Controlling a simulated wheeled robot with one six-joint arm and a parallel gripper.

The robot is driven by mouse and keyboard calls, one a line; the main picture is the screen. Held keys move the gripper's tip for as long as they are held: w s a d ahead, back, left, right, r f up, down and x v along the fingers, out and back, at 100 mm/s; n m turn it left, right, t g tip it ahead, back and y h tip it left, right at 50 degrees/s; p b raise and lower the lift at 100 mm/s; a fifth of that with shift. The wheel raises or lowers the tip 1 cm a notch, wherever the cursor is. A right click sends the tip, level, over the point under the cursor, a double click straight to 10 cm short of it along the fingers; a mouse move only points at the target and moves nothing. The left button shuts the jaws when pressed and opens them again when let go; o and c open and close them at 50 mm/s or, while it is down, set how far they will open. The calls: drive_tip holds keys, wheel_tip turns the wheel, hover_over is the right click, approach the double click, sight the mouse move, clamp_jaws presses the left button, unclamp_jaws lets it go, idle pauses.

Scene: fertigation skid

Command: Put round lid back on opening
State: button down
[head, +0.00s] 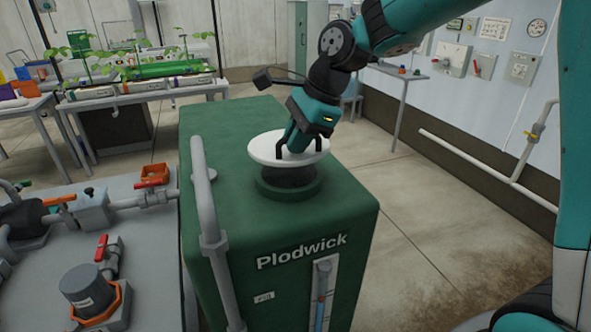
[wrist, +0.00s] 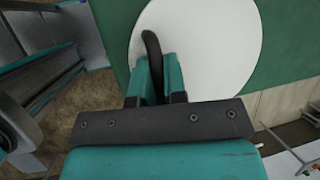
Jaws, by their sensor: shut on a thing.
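The round lid (head: 262,148) is a white disc held above the dark round opening (head: 288,176) in the top of the green tank (head: 222,125). A raised green collar (head: 290,191) rings the opening. The lid appears slightly tilted, with a gap between it and the collar at the front. My gripper (head: 298,155) is above the lid, shut on its handle, which the fingers mostly hide. In the wrist view the white lid (wrist: 222,55) fills the upper middle, with a dark curved part (wrist: 151,45) in front of it, and green tank top around it.
A grey pipe rail (head: 203,190) rises along the tank's left side. Left of it is a grey skid with valves, pipes and a capped fitting (head: 88,288). Plant benches (head: 145,95) stand behind. The floor right of the tank is clear.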

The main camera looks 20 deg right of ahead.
wheel_tip(320, 180, down, 6)
drive_tip(key=shift+f, duration=0.1)
drive_tip(key=c, duration=1.2)
unclamp_jaws()
drive_tip(key=shift+o, duration=0.2)
drive_tip(key=v, duration=1.2)
drive_tip(key=s+a+f+n, duration=0.1)
drive_tip(key=s+a+n, duration=0.2)
drive_tip(key=s+n, duration=0.4)
drive_tip(key=s+a+f+n+g, duration=0.1)
drive_tip(key=s+a+f+n, duration=0.1)
drive_tip(key=s+n, duration=0.6)
drive_tip(key=s+a+f+n+g, duration=0.1)
drive_tip(key=s+a+f+n, duration=0.1)
drive_tip(key=s+n, duration=0.6)
drive_tip(key=shift+a+n, duration=0.9)
drive_tip(key=shift+f, duration=0.1)
